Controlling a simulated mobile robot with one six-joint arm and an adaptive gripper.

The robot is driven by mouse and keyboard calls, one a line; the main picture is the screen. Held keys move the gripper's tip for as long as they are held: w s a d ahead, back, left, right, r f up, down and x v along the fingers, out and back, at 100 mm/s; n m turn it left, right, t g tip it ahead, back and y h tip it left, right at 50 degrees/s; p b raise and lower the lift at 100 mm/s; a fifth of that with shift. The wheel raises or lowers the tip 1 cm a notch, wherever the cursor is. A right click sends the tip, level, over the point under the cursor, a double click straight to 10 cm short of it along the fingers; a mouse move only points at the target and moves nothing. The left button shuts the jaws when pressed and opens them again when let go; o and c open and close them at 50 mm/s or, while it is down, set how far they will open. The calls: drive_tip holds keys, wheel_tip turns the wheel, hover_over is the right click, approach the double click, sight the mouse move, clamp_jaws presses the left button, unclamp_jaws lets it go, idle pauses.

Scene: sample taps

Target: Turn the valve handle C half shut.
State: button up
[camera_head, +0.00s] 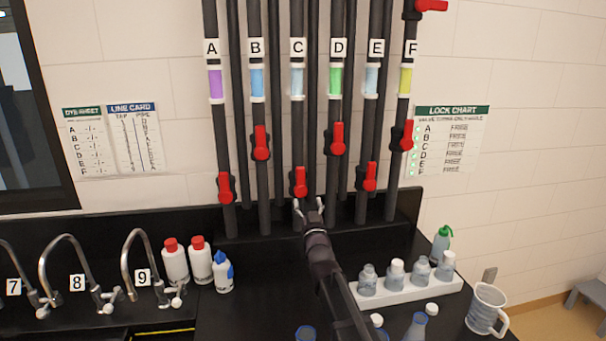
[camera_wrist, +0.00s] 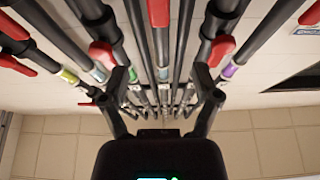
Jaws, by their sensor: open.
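Valve handle C (camera_head: 299,182) is a red lever on the dark pipe under the C label (camera_head: 297,47), which has a pale blue sight section (camera_head: 297,82). The lever points upward, roughly along its pipe. My gripper (camera_head: 309,206) is open and empty, just below and slightly right of handle C, its fingers pointing up at the pipes. In the wrist view, my gripper's fingers (camera_wrist: 162,78) are spread wide. A red handle (camera_wrist: 159,12), apparently C, shows at the top middle, beyond the fingertips. No contact shows.
Red handles B (camera_head: 261,143) and D (camera_head: 337,139) sit higher on both sides; A (camera_head: 225,187) and E (camera_head: 369,177) are at similar height. Handle F (camera_head: 407,135) is right. Bottles (camera_head: 200,262) and a white rack (camera_head: 410,289) stand on the black counter.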

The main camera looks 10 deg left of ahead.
sight(301, 172)
drive_tip(key=shift+w, duration=0.1)
drive_tip(key=p+x, duration=0.5)
drive_tip(key=x, duration=0.8)
drive_tip(key=shift+w+r, duration=0.2)
drive_tip(key=shift+w, duration=0.05)
clamp_jaws()
idle(0.4)
